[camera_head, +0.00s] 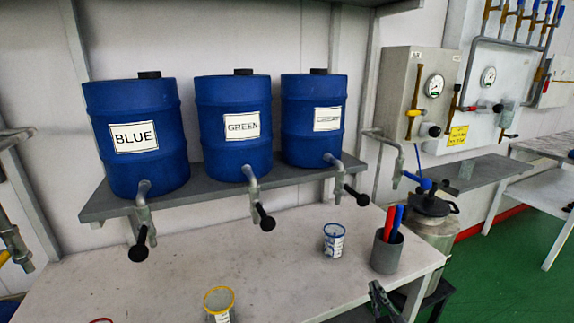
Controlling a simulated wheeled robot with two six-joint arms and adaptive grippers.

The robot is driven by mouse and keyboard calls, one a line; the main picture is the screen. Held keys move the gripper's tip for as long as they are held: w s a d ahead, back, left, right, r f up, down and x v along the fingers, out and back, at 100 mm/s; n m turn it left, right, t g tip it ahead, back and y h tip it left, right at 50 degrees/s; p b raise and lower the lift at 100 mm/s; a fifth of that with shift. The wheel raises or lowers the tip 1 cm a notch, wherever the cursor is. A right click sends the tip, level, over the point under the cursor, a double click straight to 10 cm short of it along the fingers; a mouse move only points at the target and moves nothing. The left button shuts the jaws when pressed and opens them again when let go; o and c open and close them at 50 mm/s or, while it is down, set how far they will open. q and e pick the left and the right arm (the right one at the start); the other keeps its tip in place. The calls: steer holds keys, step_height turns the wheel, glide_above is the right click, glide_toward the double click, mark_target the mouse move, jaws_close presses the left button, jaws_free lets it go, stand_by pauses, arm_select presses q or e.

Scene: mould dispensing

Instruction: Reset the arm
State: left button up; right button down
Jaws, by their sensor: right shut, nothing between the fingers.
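My right gripper (377,290) shows at the bottom edge, right of the middle, in front of the white table (290,255). Its dark fingers are shut and empty, and it appears apart from the cups. My dark right arm runs out of the picture below it. My left gripper is not in view.
Blue barrels labelled BLUE (133,165) and GREEN (236,150), and a third (312,145), stand on a grey shelf (215,190) with taps below. A yellow-rimmed cup (219,305), a blue-rimmed cup (333,242) and a grey pen holder (386,256) stand on the table.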

steer(key=s+f+m+g, duration=0.4)
steer(key=s+f+g, duration=1)
steer(key=s, duration=0.6)
steer(key=s+d+f+g+p, duration=0.1)
steer(key=d+f+p, duration=0.15)
steer(key=f, duration=0.75)
steer(key=s+d+f+p, duration=0.1)
steer(key=f+p, duration=0.3)
steer(key=f, duration=0.6)
steer(key=s+f+p, duration=0.2)
steer(key=s+f, duration=0.4)
steer(key=s, duration=0.3)
steer(key=s+d+f+g+p, duration=0.1)
steer(key=s+f+p, duration=0.1)
steer(key=s+f, duration=0.4)
steer(key=s, duration=0.4)
steer(key=shift+s+f+m+y+p, duration=0.2)
steer(key=shift+s+m+y+p, duration=0.05)
steer(key=shift+m+y+p, duration=0.15)
